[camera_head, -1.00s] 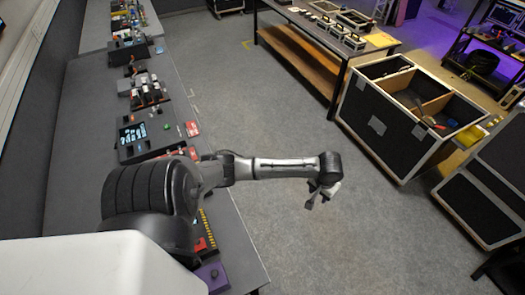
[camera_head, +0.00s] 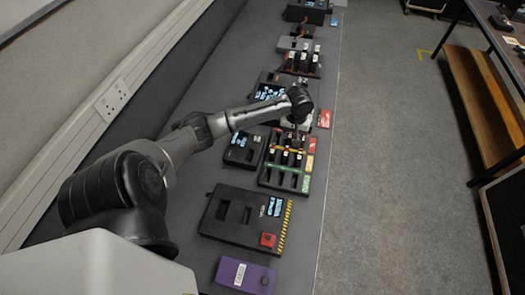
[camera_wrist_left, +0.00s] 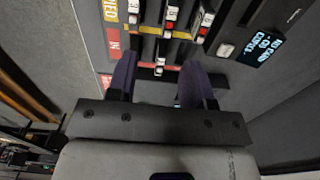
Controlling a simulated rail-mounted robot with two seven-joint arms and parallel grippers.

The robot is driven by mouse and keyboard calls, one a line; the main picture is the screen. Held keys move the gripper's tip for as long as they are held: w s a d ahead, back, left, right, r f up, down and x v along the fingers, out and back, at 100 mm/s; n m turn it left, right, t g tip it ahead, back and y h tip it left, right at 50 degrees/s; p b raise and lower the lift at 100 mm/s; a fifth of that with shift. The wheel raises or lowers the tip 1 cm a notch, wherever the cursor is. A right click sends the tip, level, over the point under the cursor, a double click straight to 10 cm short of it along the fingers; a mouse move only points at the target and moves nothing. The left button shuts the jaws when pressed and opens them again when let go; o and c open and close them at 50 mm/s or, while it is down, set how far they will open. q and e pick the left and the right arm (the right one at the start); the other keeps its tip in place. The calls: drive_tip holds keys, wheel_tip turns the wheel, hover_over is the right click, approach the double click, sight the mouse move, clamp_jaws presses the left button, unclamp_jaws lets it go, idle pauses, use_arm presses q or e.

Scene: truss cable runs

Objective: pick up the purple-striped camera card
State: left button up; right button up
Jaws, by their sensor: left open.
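My left gripper (camera_head: 294,128) hangs over the far part of a black card rack (camera_head: 284,180) on the grey bench. In the left wrist view the left gripper (camera_wrist_left: 160,85) is open, its two dark fingers apart with no card gripped between them. The rack holds several dark cards with white labels, and coloured strips cross it. In the left wrist view, card ends (camera_wrist_left: 170,18) show beyond the fingers. I cannot make out a purple stripe on any card, so I cannot tell which is the purple-striped one. My right gripper is not in view.
A black case with a red button (camera_head: 268,240) and a purple box (camera_head: 245,275) lie nearer on the bench. A small display unit (camera_head: 243,151) is left of the rack. Another card holder (camera_head: 301,62) stands farther along. Open floor is at right.

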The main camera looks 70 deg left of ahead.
sight(286, 151)
use_arm(q)
drive_tip(key=f, duration=0.5)
drive_tip(key=f+b, duration=0.1)
drive_tip(key=f, duration=0.2)
drive_tip(key=shift+s+a+f, duration=0.15)
drive_tip(key=shift+s+a, duration=0.2)
drive_tip(key=shift+a, duration=0.05)
drive_tip(key=f, duration=0.4)
drive_tip(key=shift+s+a+b, duration=0.2)
drive_tip(key=shift+s+b, duration=0.05)
drive_tip(key=shift+b, duration=0.1)
drive_tip(key=shift+f, duration=0.7)
drive_tip(key=shift+c, duration=0.4)
clamp_jaws()
